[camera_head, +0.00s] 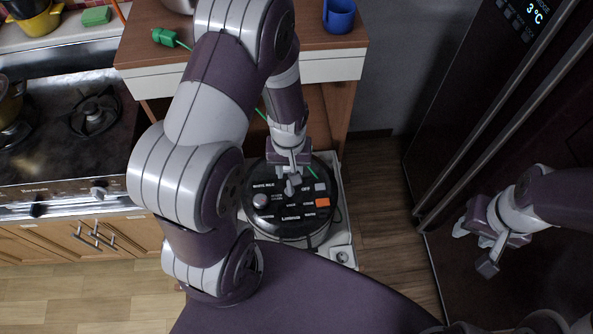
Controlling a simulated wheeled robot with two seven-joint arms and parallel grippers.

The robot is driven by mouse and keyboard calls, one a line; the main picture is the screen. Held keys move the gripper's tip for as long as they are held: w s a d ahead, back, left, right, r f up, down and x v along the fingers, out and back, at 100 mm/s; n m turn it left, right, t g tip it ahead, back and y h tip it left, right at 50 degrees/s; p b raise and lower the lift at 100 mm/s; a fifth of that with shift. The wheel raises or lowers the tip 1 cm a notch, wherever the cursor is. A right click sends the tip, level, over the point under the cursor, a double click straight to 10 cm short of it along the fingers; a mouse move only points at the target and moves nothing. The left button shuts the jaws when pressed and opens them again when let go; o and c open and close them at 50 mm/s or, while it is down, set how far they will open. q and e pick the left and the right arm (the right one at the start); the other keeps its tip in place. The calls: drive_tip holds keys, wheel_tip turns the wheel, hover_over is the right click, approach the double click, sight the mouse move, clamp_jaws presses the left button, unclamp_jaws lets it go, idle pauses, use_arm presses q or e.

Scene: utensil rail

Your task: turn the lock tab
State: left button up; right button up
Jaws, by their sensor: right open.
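A round cooker with a black lid (290,222) stands in the middle of the view, with white labels, a grey knob, a light button and an orange button on top. One label at its middle appears to read LOCK. I cannot make out the lock tab for certain; my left gripper covers part of the lid. My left gripper (292,183) points down at the far half of the lid; whether it touches is unclear, and its jaw opening is too small to tell. My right gripper (476,248) is open and empty at the right, well away from the cooker.
The cooker stands on a light stand (343,257) in front of a wooden cabinet (327,68). A blue cup (339,16) and a green item (163,37) are on the cabinet top. A stove (70,135) is left; a dark fridge (465,110) is right, close to my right gripper.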

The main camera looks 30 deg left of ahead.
sight(289, 186)
use_arm(q)
wheel_tip(289, 186, down, 8)
drive_tip(key=b, duration=0.7)
drive_tip(key=shift+a+r, duration=0.1)
drive_tip(key=shift+r, duration=0.3)
drive_tip(key=shift+f+p, duration=0.1)
drive_tip(key=shift+p, duration=0.25)
clamp_jaws()
